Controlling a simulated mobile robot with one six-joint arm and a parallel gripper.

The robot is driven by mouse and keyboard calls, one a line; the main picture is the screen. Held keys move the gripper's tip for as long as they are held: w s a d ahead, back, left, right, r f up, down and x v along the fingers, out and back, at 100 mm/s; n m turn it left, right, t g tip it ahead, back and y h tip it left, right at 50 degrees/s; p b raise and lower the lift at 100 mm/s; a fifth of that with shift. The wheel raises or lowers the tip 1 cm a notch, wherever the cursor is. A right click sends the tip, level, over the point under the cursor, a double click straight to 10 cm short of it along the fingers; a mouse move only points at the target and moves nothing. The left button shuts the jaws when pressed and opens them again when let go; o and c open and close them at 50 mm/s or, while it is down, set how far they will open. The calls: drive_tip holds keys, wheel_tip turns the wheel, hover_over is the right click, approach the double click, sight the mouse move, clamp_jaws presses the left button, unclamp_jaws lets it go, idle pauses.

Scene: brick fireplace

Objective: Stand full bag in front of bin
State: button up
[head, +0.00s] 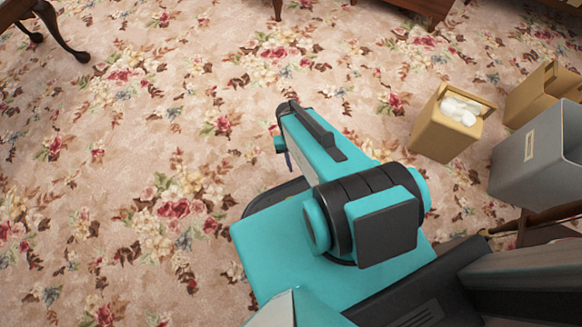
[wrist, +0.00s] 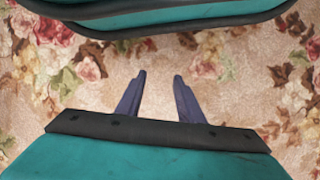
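A tan open-topped bag (head: 440,132) with white crumpled contents (head: 460,107) stands upright on the carpet at the right of the head view. A grey bin (head: 535,160) with a pale label stands to its right and nearer to me. A second tan container (head: 538,92) stands behind the bin; its contents cannot be seen. My gripper (wrist: 160,74) is open and empty in the wrist view, with its two dark purple fingers apart over bare carpet. In the head view my arm mostly hides the gripper, which is well left of the bag.
The floral carpet (head: 150,130) is clear across the left and middle. Dark wooden furniture legs (head: 62,38) stand at the top left, and more wooden furniture (head: 425,8) is along the top edge. A wooden piece (head: 540,222) lies below the bin at the right.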

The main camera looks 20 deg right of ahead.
drive_tip(key=s+a+f+n, duration=0.1)
drive_tip(key=s+a+n, duration=0.2)
drive_tip(key=s+a, duration=0.2)
drive_tip(key=shift+s+f+g, duration=0.2)
drive_tip(key=shift+f+g, duration=0.1)
drive_tip(key=shift+f, duration=0.05)
drive_tip(key=shift+r, duration=0.1)
wheel_tip(320, 180, up, 44)
drive_tip(key=s+p, duration=0.1)
drive_tip(key=p, duration=4.2)
drive_tip(key=shift+g+p, duration=0.3)
drive_tip(key=shift+s, duration=0.1)
